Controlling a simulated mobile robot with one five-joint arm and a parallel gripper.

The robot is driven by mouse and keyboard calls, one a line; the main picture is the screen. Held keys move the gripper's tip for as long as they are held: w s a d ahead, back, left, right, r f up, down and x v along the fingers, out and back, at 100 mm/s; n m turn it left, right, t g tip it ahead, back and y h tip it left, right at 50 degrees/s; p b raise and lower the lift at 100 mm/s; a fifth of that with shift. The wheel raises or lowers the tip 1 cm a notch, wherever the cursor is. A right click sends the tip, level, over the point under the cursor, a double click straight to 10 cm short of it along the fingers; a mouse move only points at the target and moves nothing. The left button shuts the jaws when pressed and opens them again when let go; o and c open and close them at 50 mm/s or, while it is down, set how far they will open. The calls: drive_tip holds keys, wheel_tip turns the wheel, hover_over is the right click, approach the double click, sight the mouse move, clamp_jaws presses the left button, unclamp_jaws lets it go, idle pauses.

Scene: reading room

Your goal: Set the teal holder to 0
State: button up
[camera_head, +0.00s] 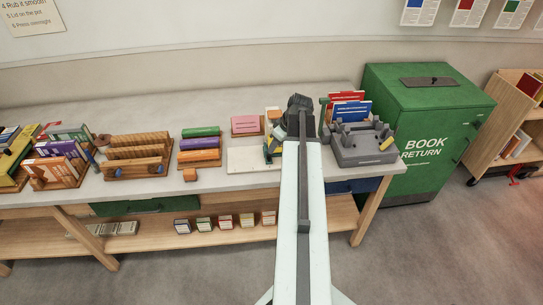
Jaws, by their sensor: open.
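A narrow dark teal upright piece (324,116) stands on the table just right of my arm's end. It may be the teal holder or part of it; my arm hides what is to its left. I cannot read any number or setting on it. My gripper (273,150) is at the far end of my arm, low over the table beside a white board (248,160). Its jaws are small and partly hidden, and it is open. I see nothing held in it.
A grey tray (366,158) with several pegs stands right of my arm, with red cards (346,97) and blue cards (352,111) behind it. Wooden racks (138,159) fill the table's left. A green book return bin (426,120) stands at the right.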

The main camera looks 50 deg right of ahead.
sight(270, 156)
drive_tip(key=b+x, duration=0.6)
drive_tip(key=x, duration=0.1)
drive_tip(key=shift+w+f+b, duration=0.1)
drive_tip(key=shift+f+b, duration=0.25)
drive_tip(key=shift+f, duration=0.05)
drive_tip(key=shift+r, duration=0.1)
clamp_jaws()
idle(0.8)
